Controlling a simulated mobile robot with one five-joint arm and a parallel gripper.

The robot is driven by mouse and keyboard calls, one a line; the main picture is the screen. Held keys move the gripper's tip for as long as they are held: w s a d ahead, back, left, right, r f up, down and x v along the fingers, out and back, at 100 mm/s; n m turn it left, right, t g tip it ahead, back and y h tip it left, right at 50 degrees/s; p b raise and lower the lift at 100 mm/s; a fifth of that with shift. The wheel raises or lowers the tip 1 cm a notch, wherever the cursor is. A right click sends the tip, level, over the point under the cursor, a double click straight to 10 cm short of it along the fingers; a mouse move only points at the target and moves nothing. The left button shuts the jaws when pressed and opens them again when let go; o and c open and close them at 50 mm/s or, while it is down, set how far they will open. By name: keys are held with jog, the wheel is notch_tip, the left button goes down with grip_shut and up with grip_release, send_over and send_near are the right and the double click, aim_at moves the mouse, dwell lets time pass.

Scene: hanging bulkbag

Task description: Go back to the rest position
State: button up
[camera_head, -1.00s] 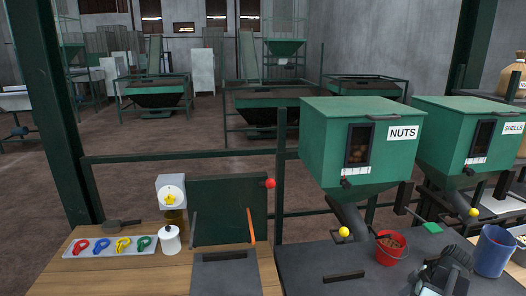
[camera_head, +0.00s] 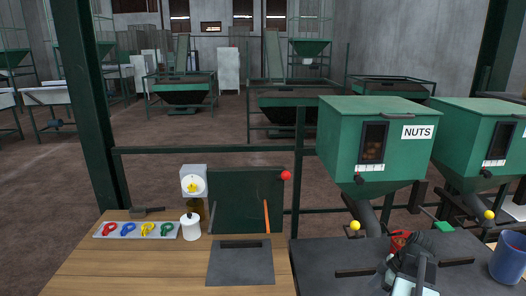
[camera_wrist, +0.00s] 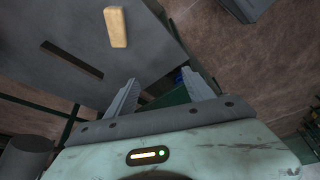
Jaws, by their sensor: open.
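My gripper (camera_head: 412,262) is at the lower right of the head view, above the dark grey bench. It partly hides a red bucket (camera_head: 398,239) behind it. In the wrist view both fingers of my gripper (camera_wrist: 160,88) stand apart. I see nothing held between them.
The green NUTS hopper (camera_head: 375,140) hangs over the bench, its lever ending in a yellow ball (camera_head: 355,225). A blue bucket (camera_head: 508,257) stands at right. A tray of coloured clips (camera_head: 137,230) and a white pot (camera_head: 190,227) are on the wooden table. A tan block (camera_wrist: 117,27) shows in the wrist view.

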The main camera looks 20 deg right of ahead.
jog(key=w+a+n+g, duration=0.1)
jog(key=w+a, duration=0.3)
jog(key=a, duration=0.8)
jog(key=w+a+n+g, duration=0.1)
jog(key=w+a, duration=0.4)
jog(key=a, duration=0.7)
jog(key=w+a+n+g, duration=0.1)
jog(key=w+a, duration=0.4)
jog(key=a, duration=0.8)
jog(key=shift+w+f+h, duration=0.15)
jog(key=shift+f+h, duration=0.15)
jog(key=shift+f, duration=0.1)
jog(key=a+m, duration=0.1)
jog(key=m, duration=0.3)
jog(key=s+a+m+h, duration=0.1)
jog(key=a+m, duration=0.1)
jog(key=m, duration=0.1)
jog(key=a+m+h, duration=0.1)
jog(key=a+m, duration=0.1)
jog(key=m, duration=0.2)
jog(key=shift+s+a+f+m, duration=0.15)
jog(key=shift+s+f+m, duration=0.05)
jog(key=shift+s+m, duration=0.1)
